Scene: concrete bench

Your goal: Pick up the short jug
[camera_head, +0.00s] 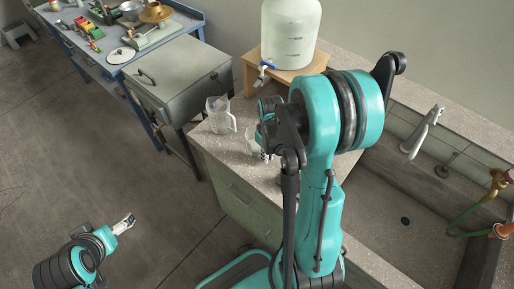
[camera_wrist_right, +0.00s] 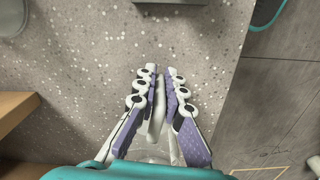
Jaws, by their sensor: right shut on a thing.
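The short jug (camera_wrist_right: 150,152) is clear and mostly hidden behind my right gripper and wrist. Its pale handle (camera_wrist_right: 156,112) stands between the two fingers of my right gripper (camera_wrist_right: 159,84), which is shut on it. In the head view a bit of the clear jug (camera_head: 251,138) shows at the left of my right arm, on or just above the speckled counter; I cannot tell which. A taller clear jug (camera_head: 221,115) stands upright to its left on the counter. My left gripper (camera_head: 125,223) is empty over the floor, far from the jugs; its jaw opening is unclear.
A white dispenser (camera_head: 290,35) with a blue tap stands on a wooden stand (camera_head: 250,68) behind the jugs. A sink (camera_head: 405,195) with taps lies to the right. A grey metal chest (camera_head: 180,80) and a cluttered blue bench (camera_head: 190,20) are at the left.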

